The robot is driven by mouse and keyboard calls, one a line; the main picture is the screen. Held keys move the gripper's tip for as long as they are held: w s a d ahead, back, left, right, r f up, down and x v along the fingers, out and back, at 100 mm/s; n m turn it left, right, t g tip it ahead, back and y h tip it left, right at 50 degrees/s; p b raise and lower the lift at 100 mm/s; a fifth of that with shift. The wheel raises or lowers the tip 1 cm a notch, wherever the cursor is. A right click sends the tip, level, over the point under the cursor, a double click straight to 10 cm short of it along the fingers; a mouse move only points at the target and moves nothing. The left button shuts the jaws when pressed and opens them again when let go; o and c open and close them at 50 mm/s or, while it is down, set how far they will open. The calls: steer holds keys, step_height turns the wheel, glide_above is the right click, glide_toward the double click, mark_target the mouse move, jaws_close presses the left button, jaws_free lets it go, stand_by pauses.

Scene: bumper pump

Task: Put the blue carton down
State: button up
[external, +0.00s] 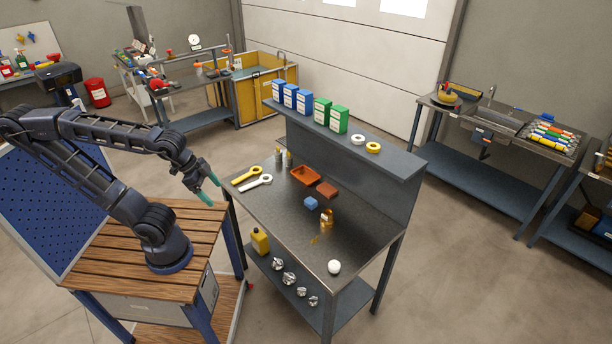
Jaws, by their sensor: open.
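Three blue cartons with white labels stand upright in a row on the raised shelf at the back of the workbench; the leftmost blue carton (278,90), the middle one (290,96) and the right one (303,102) are close together. A small blue block (310,203) lies on the bench top, by the orange tray. My gripper (209,188) with teal fingers is above the gap left of the bench, near its left edge. It is open, and nothing shows between its fingers. It is well away from all the blue items.
Two green cartons (330,113) and two tape rolls (366,143) share the shelf (400,161). The bench top (290,229) holds yellow and white wrenches (252,181), an orange tray (305,175), a reddish block (327,189), an amber bottle (327,219) and a white ball (334,267).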

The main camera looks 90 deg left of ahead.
steer(key=shift+o, duration=0.5)
steer(key=s, duration=0.1)
steer(key=s+d, duration=0.1)
steer(key=s, duration=0.1)
steer(key=shift+d+f+m+g, duration=0.2)
steer(key=shift+f+m+g, duration=0.1)
steer(key=shift+f+g, duration=0.1)
steer(key=w+a+r+n+t+y, duration=0.1)
steer(key=w+a+r+t, duration=0.1)
steer(key=w+a, duration=0.4)
steer(key=w+a+r+n+t+y, duration=0.1)
steer(key=w+a+r+n, duration=0.15)
steer(key=w, duration=0.55)
steer(key=n+t+y, duration=0.5)
steer(key=y, duration=0.5)
glide_toward(308, 94)
steer(key=a+f, duration=0.2)
steer(key=a, duration=0.1)
steer(key=x, duration=1)
steer(key=shift+s+a+r, duration=0.15)
steer(key=shift+a+r, duration=0.15)
steer(key=shift+a, duration=0.05)
